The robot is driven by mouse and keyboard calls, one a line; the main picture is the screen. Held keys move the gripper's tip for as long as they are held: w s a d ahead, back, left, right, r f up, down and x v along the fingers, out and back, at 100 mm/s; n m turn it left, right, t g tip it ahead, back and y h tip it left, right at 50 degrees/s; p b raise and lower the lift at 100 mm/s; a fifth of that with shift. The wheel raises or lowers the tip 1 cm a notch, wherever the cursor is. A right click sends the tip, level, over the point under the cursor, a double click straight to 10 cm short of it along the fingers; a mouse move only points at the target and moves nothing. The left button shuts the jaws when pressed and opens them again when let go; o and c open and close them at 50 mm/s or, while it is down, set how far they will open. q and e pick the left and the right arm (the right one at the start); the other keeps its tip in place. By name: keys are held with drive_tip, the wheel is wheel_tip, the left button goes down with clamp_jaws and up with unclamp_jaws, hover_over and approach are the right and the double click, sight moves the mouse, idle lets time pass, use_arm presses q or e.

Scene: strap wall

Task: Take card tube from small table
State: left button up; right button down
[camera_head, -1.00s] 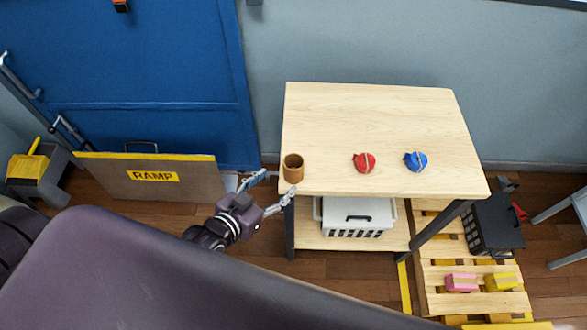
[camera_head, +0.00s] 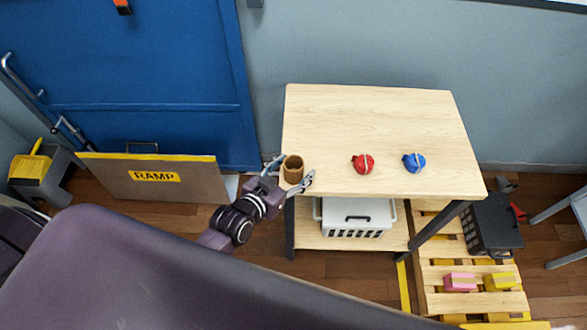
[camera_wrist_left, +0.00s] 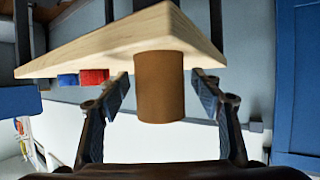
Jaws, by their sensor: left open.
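The brown card tube (camera_head: 293,169) stands upright at the front left corner of the small wooden table (camera_head: 370,120). My left gripper (camera_head: 289,176) is open, with one finger on each side of the tube in the head view. In the left wrist view the tube (camera_wrist_left: 159,87) sits between the two spread fingers, with a visible gap on each side. The wrist picture is turned over, and the table top (camera_wrist_left: 120,42) shows there too. My right gripper is not in view.
A red bundle (camera_head: 363,164) and a blue bundle (camera_head: 414,162) lie on the table to the right of the tube. A white crate (camera_head: 357,216) stands on the lower shelf. The ramp board (camera_head: 150,178) leans by the blue door at left.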

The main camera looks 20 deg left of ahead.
use_arm(q)
drive_tip(key=c, duration=1.1)
drive_tip(key=shift+o, duration=0.2)
drive_tip(key=shift+r, duration=0.2)
